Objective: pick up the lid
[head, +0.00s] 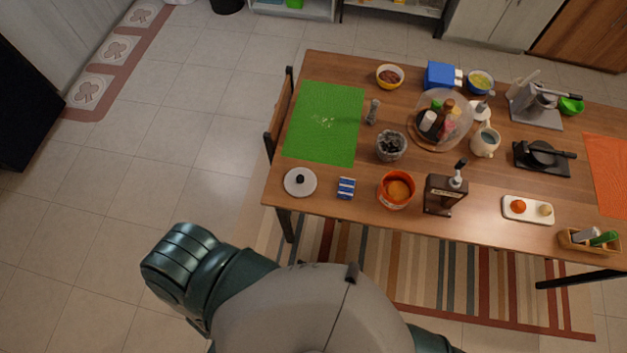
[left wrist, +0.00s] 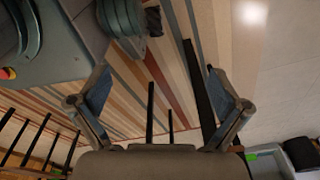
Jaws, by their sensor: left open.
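A round white lid with a dark knob (head: 300,182) lies flat near the left front corner of the table, just below the green mat. In the head view my left arm comes up from the bottom, short of the table, and no gripper shows there. In the left wrist view my left gripper (left wrist: 160,100) has its two fingers spread wide with nothing between them. It faces the striped rug and dark legs of furniture. The lid is not seen in the left wrist view. My right gripper is in neither view.
The wooden table (head: 270,187) holds a green mat (head: 325,122), a small blue and white box (head: 346,187), an orange pot (head: 396,190), a jar (head: 390,146) and a brown dispenser (head: 440,195). A chair (head: 279,115) stands against its left side. Floor to the left is clear.

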